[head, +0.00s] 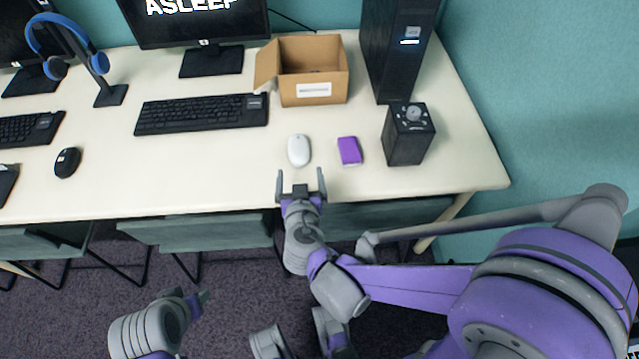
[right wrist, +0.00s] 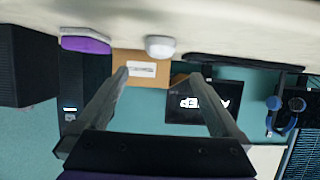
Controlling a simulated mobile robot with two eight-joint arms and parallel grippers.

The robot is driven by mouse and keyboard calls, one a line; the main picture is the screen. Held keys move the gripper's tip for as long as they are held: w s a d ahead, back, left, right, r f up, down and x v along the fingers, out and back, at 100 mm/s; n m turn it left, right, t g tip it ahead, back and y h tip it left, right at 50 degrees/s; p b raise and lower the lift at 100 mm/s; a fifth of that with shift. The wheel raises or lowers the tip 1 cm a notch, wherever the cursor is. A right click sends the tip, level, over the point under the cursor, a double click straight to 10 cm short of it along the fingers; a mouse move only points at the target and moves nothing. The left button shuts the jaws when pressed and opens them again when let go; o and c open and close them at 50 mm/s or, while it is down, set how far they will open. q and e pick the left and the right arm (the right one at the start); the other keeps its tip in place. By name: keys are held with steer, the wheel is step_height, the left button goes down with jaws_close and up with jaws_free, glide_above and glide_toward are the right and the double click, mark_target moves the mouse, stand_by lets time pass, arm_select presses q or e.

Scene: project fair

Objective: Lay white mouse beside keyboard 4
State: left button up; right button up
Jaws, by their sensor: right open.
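The white mouse (head: 299,150) lies on the desk to the right of and a little in front of a black keyboard (head: 202,114), with a gap between them. I cannot read a number on that keyboard. My right gripper (head: 301,177) is open and empty just in front of the mouse at the desk's front edge, not touching it. In the right wrist view, turned upside down, the mouse (right wrist: 160,47) shows beyond the open fingers (right wrist: 163,100). My left gripper (head: 201,298) is low at the front, away from the desk; its jaws are unclear.
A purple box-like item (head: 349,151) lies right of the mouse, with a black speaker-like box (head: 408,134) beyond it. An open cardboard box (head: 313,86) and a computer tower (head: 394,50) stand behind. A black mouse (head: 67,162) lies far left. The desk between both mice is clear.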

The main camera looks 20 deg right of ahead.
steer(key=s+d, duration=0.1)
steer(key=d+g, duration=0.1)
steer(key=d, duration=0.1)
steer(key=s+d+g, duration=0.1)
steer(key=shift+s+d+f+h, duration=0.15)
steer(key=shift+s+f+h, duration=0.15)
steer(key=shift+s, duration=0.05)
steer(key=s+d+f+n+g+y, duration=0.1)
steer(key=s+n+g+y, duration=0.2)
steer(key=s, duration=1.2)
steer(key=g+y, duration=0.1)
steer(key=g, duration=0.2)
steer(key=shift+s+d, duration=0.3)
steer(key=shift+s, duration=0.05)
